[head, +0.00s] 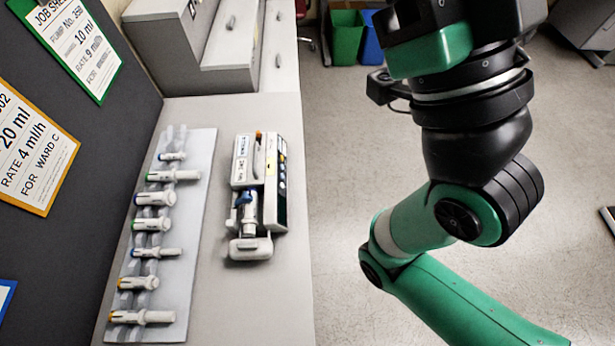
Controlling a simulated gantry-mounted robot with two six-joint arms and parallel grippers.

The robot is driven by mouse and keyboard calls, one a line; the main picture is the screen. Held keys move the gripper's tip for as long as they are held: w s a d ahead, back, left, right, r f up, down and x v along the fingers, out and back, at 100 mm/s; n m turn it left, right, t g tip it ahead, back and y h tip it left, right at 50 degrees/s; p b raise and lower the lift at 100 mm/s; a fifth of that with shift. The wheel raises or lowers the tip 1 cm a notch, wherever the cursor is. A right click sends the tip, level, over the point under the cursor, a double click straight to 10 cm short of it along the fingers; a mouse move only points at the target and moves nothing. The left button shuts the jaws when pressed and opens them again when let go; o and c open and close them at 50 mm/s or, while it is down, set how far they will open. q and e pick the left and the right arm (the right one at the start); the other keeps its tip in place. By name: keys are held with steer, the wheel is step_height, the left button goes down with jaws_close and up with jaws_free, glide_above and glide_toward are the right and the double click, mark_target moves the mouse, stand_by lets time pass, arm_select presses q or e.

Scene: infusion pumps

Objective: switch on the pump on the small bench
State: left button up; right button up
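A white infusion pump (284,185) lies on the light bench top (225,310), right of the syringe rack and near the bench's right edge. A syringe with a blue part (245,198) sits along its left side. Its control face, with small coloured marks, is turned to the right and seen at a steep slant. I cannot tell whether it is lit. A green and black arm of mine fills the right side, apart from the pump. Neither gripper's fingers are in view.
A grey rack (190,245) holds several syringes on the bench's left. A dark panel (95,150) with job sheets (78,45) stands at the left. Grey steps or drawers (215,78) are behind. Green (345,40) and blue (371,45) bins stand on the floor beyond.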

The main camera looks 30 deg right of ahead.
steer(key=shift+w+a, duration=0.1)
steer(key=shift+a, duration=0.1)
steer(key=shift+c, duration=0.2)
jaws_close()
stand_by(1.5)
